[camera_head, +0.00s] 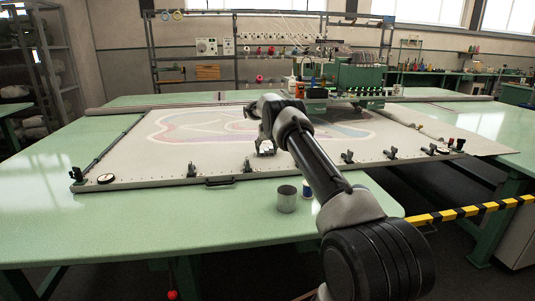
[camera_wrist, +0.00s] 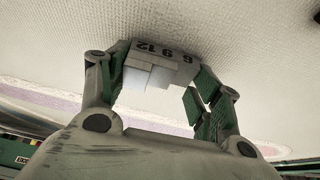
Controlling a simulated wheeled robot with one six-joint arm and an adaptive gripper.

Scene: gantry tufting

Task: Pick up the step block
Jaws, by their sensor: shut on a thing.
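The step block (camera_wrist: 152,65) is a small pale grey stepped piece with dark numbers 6, 9 and 12 on one face. In the wrist view it sits between the green-padded fingers of my gripper (camera_wrist: 160,88), which is shut on it. In the head view my gripper (camera_head: 266,147) is over the near middle part of the stretched white cloth (camera_head: 210,165), and the block shows there as a small pale shape, partly hidden by the fingers. I cannot tell whether the block touches the cloth or is just above it.
The cloth frame has several dark clamps (camera_head: 247,166) along its near edge. A metal cup (camera_head: 287,198) and a small blue-and-white item (camera_head: 307,188) stand on the green table (camera_head: 180,225). The green tufting machine (camera_head: 358,75) stands behind. The table's front left is clear.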

